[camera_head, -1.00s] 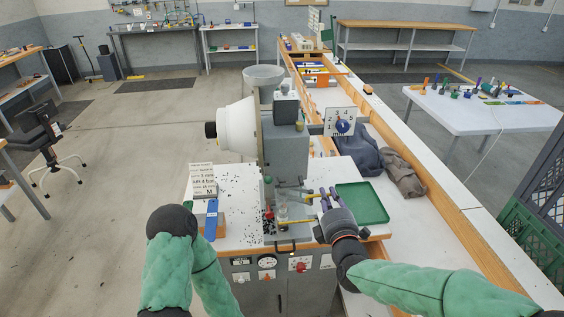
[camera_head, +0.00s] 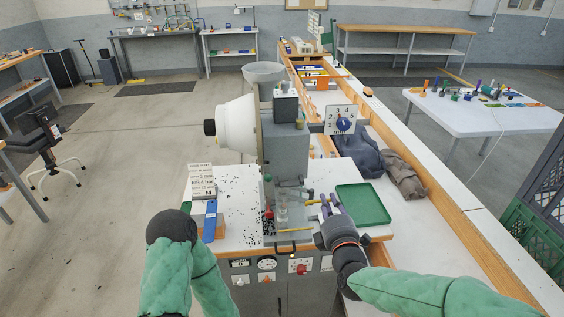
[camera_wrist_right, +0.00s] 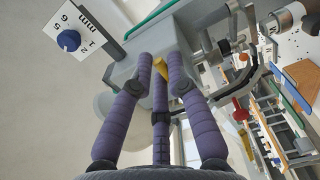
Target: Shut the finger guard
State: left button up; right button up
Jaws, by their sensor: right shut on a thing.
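The eyelet press (camera_head: 286,140) stands on the bench in the head view. Its finger guard seems to be the clear piece (camera_head: 283,214) low at the front, though its outline is hard to make out. A yellow handle (camera_head: 313,202) sticks out to the right at its side. My right gripper (camera_head: 328,203) has its purple fingers at this handle. In the right wrist view the fingers (camera_wrist_right: 165,66) are closed around the yellow handle (camera_wrist_right: 178,61), which is partly hidden. My left arm is folded at lower left in the head view, and its gripper is not in view.
A green tray (camera_head: 362,205) lies right of my right gripper. A blue-knobbed dial plate (camera_head: 341,121) juts from the press. A settings sign (camera_head: 201,180) and a blue object (camera_head: 210,220) stand left. Dark bits are scattered on the white top. Dark cloths (camera_head: 362,158) lie behind the tray.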

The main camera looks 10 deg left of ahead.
jog(key=shift+f, duration=0.65)
jog(key=shift+b, duration=0.35)
jog(key=shift+w+a+f+b, duration=0.1)
jog(key=shift+w+f+b, duration=0.2)
jog(key=shift+f+b, duration=0.55)
jog(key=shift+f, duration=0.1)
jog(key=shift+w+a+f+b, duration=0.2)
jog(key=shift+w+f+b, duration=0.25)
jog(key=shift+f+b, duration=0.25)
jog(key=shift+f, duration=0.1)
